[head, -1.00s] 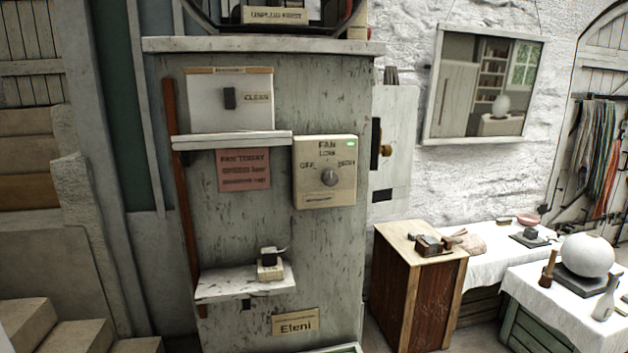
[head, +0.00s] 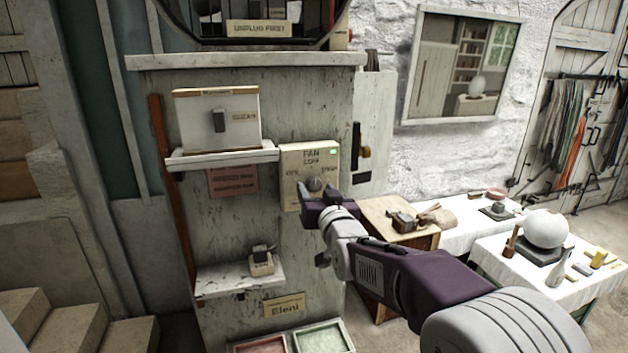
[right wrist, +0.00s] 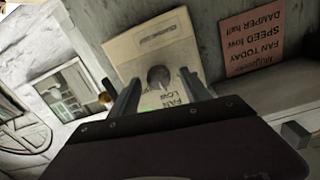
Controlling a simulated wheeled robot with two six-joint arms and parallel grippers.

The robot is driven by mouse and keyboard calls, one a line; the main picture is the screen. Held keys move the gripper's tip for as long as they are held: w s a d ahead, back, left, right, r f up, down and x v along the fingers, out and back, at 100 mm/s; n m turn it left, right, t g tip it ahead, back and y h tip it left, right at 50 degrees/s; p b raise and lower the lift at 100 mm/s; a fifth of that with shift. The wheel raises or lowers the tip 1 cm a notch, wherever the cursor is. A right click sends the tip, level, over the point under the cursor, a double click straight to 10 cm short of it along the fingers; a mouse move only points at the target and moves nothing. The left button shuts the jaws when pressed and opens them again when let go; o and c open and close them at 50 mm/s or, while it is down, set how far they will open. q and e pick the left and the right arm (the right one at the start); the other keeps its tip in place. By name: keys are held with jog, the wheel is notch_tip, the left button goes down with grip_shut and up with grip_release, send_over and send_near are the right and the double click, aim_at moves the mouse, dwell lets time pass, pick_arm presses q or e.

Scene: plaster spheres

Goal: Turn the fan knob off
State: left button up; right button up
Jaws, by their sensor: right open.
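The fan panel (head: 294,160) is a cream box on the grey cabinet's front, with a small green light and OFF lettered at its left. Its round grey fan knob (head: 314,184) is partly hidden by my right gripper (head: 311,196). In the right wrist view the panel (right wrist: 135,50) appears upside down. The knob (right wrist: 158,76) shows between the two spread fingers of my right gripper (right wrist: 160,80). I cannot tell whether either finger touches the knob, nor clearly where it points. My left gripper is not in view.
A white shelf (head: 222,155) with a switch box (head: 240,125) juts out left of the panel. A pink note (head: 233,181) hangs below it; in the wrist view it reads fan speed low. A lower shelf (head: 225,283) holds a small block device (head: 262,261).

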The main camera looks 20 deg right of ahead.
jog(key=shift+w+d, duration=0.15)
jog(key=shift+w, duration=1)
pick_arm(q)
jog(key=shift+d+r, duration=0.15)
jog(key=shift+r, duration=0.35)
pick_arm(e)
jog(key=shift+s, duration=0.1)
grip_shut()
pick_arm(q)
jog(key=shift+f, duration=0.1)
